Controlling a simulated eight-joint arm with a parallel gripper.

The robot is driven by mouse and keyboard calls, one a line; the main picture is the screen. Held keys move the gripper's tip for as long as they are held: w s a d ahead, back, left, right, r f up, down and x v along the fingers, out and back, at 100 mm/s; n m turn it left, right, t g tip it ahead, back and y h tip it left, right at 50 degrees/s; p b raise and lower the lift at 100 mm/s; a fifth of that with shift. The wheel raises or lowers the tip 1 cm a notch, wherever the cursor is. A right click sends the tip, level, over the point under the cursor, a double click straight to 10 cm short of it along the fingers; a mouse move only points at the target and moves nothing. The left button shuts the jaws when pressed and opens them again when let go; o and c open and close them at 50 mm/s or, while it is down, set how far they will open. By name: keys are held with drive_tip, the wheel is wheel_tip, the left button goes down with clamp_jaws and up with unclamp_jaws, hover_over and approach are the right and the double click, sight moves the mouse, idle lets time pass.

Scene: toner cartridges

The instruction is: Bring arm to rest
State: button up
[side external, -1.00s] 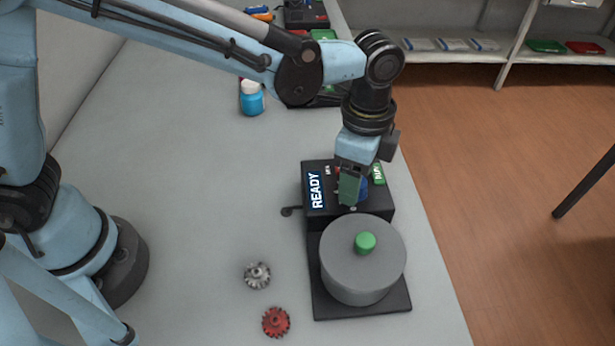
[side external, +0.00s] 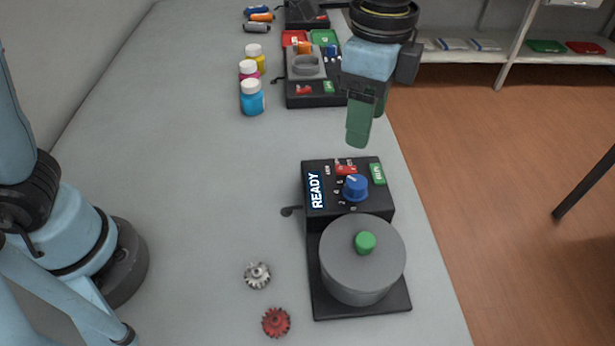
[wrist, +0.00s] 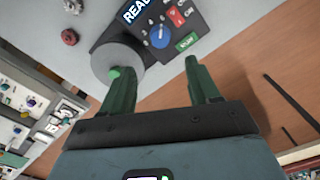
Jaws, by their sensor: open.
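My gripper (side external: 362,125) hangs above the table, over the far edge of a black machine (side external: 314,268), well clear of it. In the wrist view its two green fingers (wrist: 158,85) stand apart with nothing between them. The machine has a grey round drum with a green knob (side external: 365,243) on its lid. Its panel shows a READY display (side external: 316,190), a blue dial (side external: 355,187), a red button (side external: 346,170) and a green button (side external: 377,174). The dial also shows in the wrist view (wrist: 160,36).
A grey gear (side external: 257,275) and a red gear (side external: 276,322) lie left of the machine. Several small bottles (side external: 252,98) and a second black device (side external: 312,92) stand farther back. The left-middle of the table is clear. A shelf (side external: 450,55) stands behind.

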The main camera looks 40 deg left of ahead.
drive_tip(key=shift+a, duration=0.1)
drive_tip(key=s+a+f+n+t, duration=0.1)
drive_tip(key=s+a+n+t, duration=0.1)
drive_tip(key=a+n, duration=0.3)
drive_tip(key=s+a+f+n+t, duration=0.2)
drive_tip(key=a+n, duration=0.3)
drive_tip(key=a, duration=0.6)
drive_tip(key=s+a+f+n+t, duration=0.2)
drive_tip(key=a+n+t, duration=0.1)
drive_tip(key=a+n, duration=0.2)
drive_tip(key=a, duration=0.2)
drive_tip(key=shift+s+a+f, duration=0.2)
drive_tip(key=shift+s+a, duration=0.1)
drive_tip(key=shift+a, duration=0.1)
drive_tip(key=shift+c, duration=0.4)
